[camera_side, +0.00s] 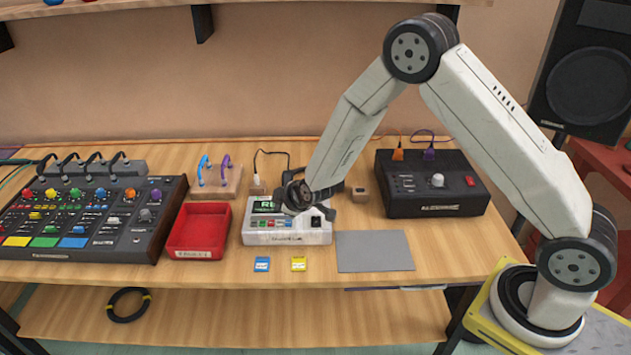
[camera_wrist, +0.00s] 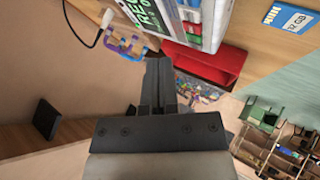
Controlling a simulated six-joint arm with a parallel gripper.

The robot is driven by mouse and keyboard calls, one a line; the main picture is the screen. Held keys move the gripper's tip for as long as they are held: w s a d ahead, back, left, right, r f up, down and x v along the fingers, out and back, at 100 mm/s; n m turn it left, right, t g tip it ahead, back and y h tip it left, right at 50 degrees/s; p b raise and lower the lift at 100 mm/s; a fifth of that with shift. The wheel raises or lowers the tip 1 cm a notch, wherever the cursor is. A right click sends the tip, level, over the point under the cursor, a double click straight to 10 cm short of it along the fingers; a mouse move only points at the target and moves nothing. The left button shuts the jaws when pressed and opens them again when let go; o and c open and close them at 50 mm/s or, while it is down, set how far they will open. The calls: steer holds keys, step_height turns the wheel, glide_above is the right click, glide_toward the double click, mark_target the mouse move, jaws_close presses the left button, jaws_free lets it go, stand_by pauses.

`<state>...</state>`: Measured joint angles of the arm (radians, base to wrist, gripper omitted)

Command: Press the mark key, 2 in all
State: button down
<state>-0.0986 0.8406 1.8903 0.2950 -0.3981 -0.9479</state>
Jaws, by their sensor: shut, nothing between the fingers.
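The white recorder (camera_side: 318,238) stands in the middle of the bench, with a dark screen (camera_side: 265,205) showing green-white letters and a row of small keys along its front. In the wrist view the recorder (camera_wrist: 208,42) is at the top, with its screen and part of the key row, including a red key (camera_wrist: 194,28). I cannot read which key is the mark key. My gripper (camera_wrist: 158,62) is shut and empty. In the side view my gripper (camera_side: 292,198) is over the recorder and hides part of it; whether it touches a key cannot be told.
A red tray (camera_side: 198,232) and a mixer (camera_side: 85,215) stand left of the recorder. A blue card (camera_side: 262,264) and a yellow card (camera_side: 299,264) lie in front. A grey mat (camera_side: 374,251) lies right, with a black box (camera_side: 432,185) behind it.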

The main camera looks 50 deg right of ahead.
steer(key=shift+r, duration=1.15)
steer(key=shift+s+r, duration=0.2)
steer(key=s+d+r+m+g, duration=0.1)
steer(key=s+r+m+g, duration=0.2)
steer(key=s, duration=1)
steer(key=s+d+r+m+g, duration=0.2)
steer(key=s+r+m, duration=0.3)
steer(key=s, duration=0.7)
steer(key=shift+s+d+r+g, duration=0.2)
steer(key=shift+s+g, duration=0.2)
steer(key=shift+g, duration=0.4)
